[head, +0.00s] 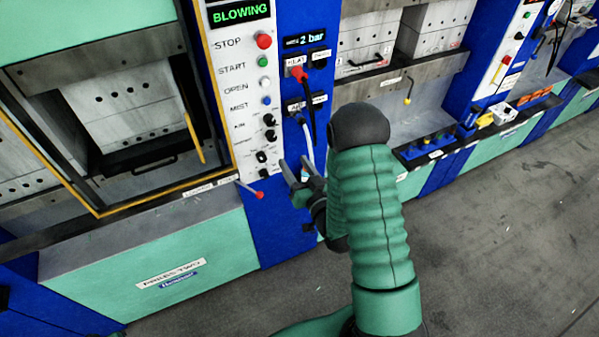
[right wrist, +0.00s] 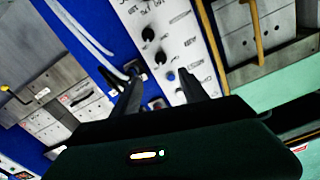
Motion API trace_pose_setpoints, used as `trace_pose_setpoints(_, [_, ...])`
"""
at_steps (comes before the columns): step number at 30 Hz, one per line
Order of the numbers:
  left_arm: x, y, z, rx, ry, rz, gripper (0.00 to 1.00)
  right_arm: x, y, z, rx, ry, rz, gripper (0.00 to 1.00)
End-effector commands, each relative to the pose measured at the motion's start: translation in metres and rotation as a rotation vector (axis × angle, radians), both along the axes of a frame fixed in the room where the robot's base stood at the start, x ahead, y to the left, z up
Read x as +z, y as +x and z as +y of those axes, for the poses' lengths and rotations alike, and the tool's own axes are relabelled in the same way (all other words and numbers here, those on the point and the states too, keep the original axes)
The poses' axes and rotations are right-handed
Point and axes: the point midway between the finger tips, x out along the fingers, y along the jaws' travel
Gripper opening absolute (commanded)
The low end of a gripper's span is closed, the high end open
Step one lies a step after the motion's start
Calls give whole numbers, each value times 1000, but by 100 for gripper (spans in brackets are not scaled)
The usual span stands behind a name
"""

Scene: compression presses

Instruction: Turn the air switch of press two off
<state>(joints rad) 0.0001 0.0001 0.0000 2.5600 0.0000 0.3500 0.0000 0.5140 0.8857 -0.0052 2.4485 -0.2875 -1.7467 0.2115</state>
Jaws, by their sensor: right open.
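Press two (head: 150,262) carries a white control panel (head: 233,95) with its display reading BLOWING. Below the blue button (head: 267,100) are two black knobs, an upper one (head: 269,120) and a lower one (head: 269,135), then a black switch (head: 261,157). The small labels are too blurred to tell surely which is the air switch. My right gripper (head: 296,162) is open and empty, right of the panel's lower part. In the right wrist view, its fingers (right wrist: 158,72) frame the blue button (right wrist: 170,76), with the black knobs (right wrist: 160,58) just beyond. My left gripper is out of view.
A red-tipped lever (head: 258,194) sticks out below the panel. A yellow handle (head: 194,138) stands by the press opening. Grey floor (head: 480,235) is clear at right.

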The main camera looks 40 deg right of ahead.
Motion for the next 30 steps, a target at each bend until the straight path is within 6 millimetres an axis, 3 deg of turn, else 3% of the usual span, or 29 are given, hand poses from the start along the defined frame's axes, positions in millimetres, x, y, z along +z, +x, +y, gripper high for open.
trace_pose_setpoints(9, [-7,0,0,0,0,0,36,-1,-23,5,-1,0,0,52])
trace_pose_setpoints(21, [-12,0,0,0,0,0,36,-1,-24,6,0,-1,-1,52])
trace_pose_setpoints(30, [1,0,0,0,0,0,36,3,-31,7,-1,2,4,52])
